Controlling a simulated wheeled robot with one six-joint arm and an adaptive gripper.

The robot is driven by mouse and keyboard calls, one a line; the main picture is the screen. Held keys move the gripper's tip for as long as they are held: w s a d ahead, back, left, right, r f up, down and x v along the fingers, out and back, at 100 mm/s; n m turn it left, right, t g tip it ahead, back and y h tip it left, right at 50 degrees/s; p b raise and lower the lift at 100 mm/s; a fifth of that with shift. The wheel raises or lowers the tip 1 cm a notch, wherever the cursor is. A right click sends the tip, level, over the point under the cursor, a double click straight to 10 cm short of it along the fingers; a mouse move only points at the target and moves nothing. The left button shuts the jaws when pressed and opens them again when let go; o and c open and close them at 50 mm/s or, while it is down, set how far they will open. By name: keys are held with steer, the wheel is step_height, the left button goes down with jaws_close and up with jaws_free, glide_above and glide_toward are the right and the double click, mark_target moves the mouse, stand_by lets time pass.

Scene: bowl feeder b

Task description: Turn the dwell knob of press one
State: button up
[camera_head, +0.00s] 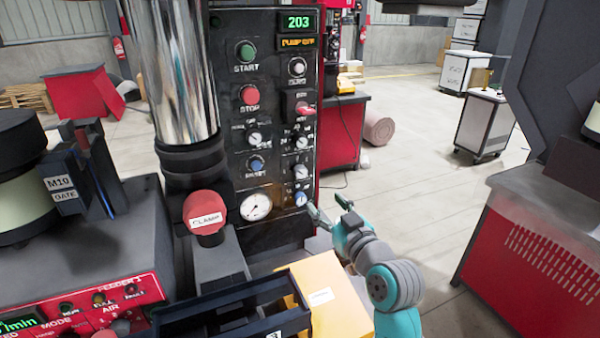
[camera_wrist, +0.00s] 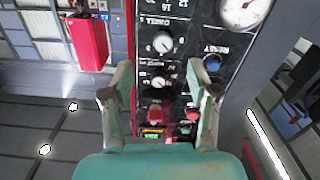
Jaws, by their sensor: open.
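The press panel (camera_head: 235,130) is a dark upright face with buttons, dials and a display reading 203. In its right column is a round pale knob (camera_head: 301,171); in the wrist view this knob (camera_wrist: 163,42) lies beside a label that seems to read DWELL. Another knob (camera_head: 302,198) with a blue part sits below it. My gripper (camera_head: 330,207) is open and empty, just right of the panel's lower right edge. In the wrist view my gripper's fingers (camera_wrist: 160,93) are spread on either side of the knob column, with no visible contact.
A pressure gauge (camera_head: 256,205) and a red clamp button (camera_head: 205,212) are left of the knobs. A yellow box (camera_head: 335,300) and black tray (camera_head: 232,318) stand below.

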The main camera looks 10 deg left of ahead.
mark_target(302, 173)
steer(key=x, duration=0.4)
steer(key=r+x, duration=0.1)
steer(key=x, duration=0.7)
steer(key=shift+s+a+r, duration=0.15)
steer(key=shift+a+r, duration=0.1)
steer(key=shift+r, duration=0.1)
jaws_close()
